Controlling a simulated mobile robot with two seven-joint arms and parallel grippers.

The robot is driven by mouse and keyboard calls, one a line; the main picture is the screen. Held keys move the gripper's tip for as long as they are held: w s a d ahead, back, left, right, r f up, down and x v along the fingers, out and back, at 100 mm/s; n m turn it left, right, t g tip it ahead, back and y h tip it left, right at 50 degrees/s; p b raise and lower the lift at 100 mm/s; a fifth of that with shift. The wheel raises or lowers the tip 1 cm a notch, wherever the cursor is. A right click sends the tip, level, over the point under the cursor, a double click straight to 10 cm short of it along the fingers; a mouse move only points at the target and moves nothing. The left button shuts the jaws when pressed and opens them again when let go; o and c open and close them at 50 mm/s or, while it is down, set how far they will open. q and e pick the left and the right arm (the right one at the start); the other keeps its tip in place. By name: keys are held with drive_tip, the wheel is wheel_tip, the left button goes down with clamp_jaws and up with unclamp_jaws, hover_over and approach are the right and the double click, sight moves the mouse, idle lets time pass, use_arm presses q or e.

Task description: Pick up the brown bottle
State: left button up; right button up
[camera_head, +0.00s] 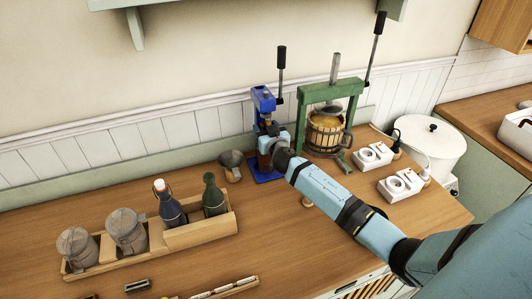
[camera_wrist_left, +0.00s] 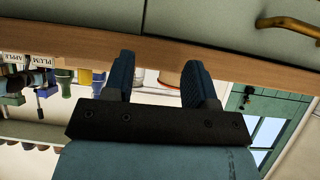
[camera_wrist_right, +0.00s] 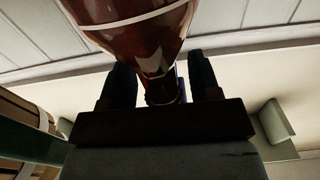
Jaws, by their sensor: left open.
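The brown bottle (camera_wrist_right: 148,42) is glossy reddish brown and fills the upper middle of the right wrist view. In the head view it stands at the blue bottle press (camera_head: 263,103), mostly hidden by my right gripper (camera_head: 272,137). In the right wrist view my right gripper (camera_wrist_right: 161,84) has its two fingers apart, one on each side of the bottle's narrow neck, with small gaps showing. My left gripper (camera_wrist_left: 158,82) is open and empty in the left wrist view, out of sight in the head view.
A wooden crate (camera_head: 202,232) holds a dark bottle (camera_head: 171,208), a green bottle (camera_head: 213,197) and two grey jars. A metal cup (camera_head: 232,165) stands left of the press. A green fruit press (camera_head: 330,94) and white devices (camera_head: 373,157) are to the right.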

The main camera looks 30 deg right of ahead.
clamp_jaws()
drive_tip(key=shift+r, duration=0.1)
